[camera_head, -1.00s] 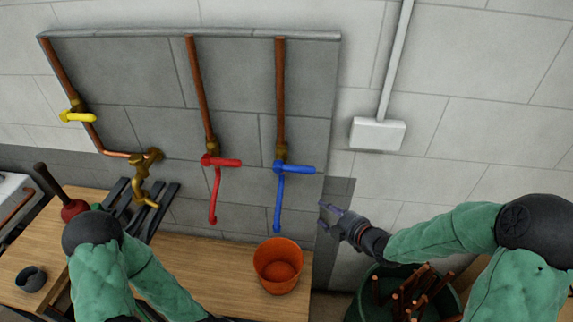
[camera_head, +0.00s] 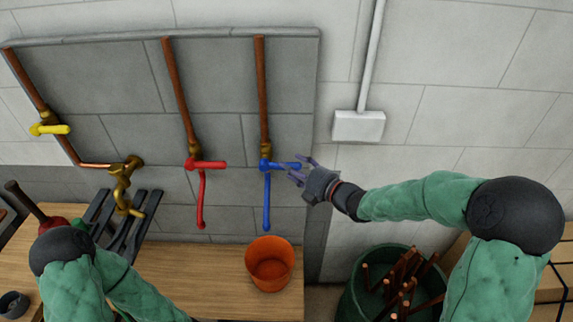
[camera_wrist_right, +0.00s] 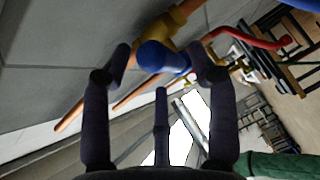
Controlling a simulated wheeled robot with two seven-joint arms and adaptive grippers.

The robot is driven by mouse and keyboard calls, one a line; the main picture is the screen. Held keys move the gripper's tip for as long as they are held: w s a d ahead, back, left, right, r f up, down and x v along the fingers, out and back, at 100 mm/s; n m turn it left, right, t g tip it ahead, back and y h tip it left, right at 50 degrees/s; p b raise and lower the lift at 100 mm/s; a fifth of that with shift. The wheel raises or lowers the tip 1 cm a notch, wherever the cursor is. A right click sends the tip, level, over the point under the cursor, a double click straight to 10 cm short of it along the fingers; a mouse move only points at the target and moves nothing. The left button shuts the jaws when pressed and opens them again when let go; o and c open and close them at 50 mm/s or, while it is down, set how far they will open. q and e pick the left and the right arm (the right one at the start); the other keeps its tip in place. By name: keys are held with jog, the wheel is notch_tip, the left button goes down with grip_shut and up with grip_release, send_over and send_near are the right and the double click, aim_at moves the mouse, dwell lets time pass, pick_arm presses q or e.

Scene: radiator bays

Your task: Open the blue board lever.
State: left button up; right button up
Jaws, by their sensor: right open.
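The blue lever (camera_head: 283,165) sits on a brass valve on the grey wall board (camera_head: 125,75). It points level to the right, with a blue outlet pipe (camera_head: 266,205) hanging below the valve. My right gripper (camera_head: 300,170) is open at the lever's right end. In the right wrist view the blue lever (camera_wrist_right: 162,57) shows end-on between the open fingertips (camera_wrist_right: 160,75); I cannot tell whether they touch it. My left arm shows at the lower left, but its gripper is out of view.
A red lever (camera_head: 208,165) is left of the blue one, and a yellow lever (camera_head: 50,129) is farther left. An orange bucket (camera_head: 270,262) stands on the wooden bench (camera_head: 200,270) below. A green bin (camera_head: 350,300) with copper pipe pieces stands at right.

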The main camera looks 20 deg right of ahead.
jog(key=shift+x, duration=1.5)
grip_shut()
